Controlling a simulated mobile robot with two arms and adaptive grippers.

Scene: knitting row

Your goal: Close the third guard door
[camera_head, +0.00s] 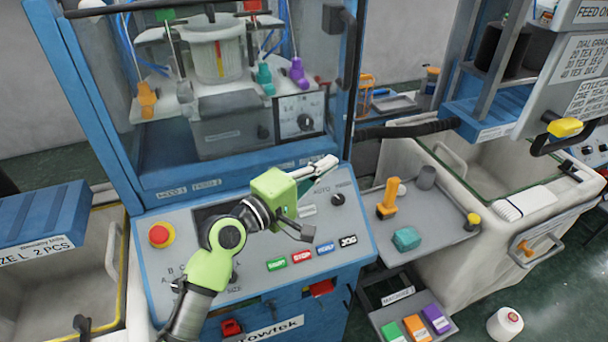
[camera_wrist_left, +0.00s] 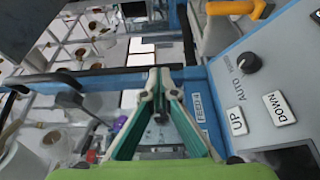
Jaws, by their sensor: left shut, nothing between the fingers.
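A blue-framed machine (camera_head: 225,180) stands in the middle of the head view, with clear panels in front of its needle area. A dark bar handle (camera_head: 405,130) sticks out to the right of its frame. Another dark bar (camera_head: 140,8) crosses its top. In the left wrist view a dark bar (camera_wrist_left: 40,77) lies left of the fingers. I cannot tell which panel is the third guard door or how far it stands open. My left gripper (camera_head: 328,165) is shut and empty above the control panel, pointing right; its fingertips show in the left wrist view (camera_wrist_left: 159,78).
The control panel (camera_head: 260,235) carries a red stop button (camera_head: 159,235), a knob (camera_head: 338,199) and several labelled keys. A shelf (camera_head: 435,215) to the right holds an orange-handled tool (camera_head: 388,198) and a teal piece (camera_head: 406,239). A yarn cone (camera_head: 505,323) stands on the floor.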

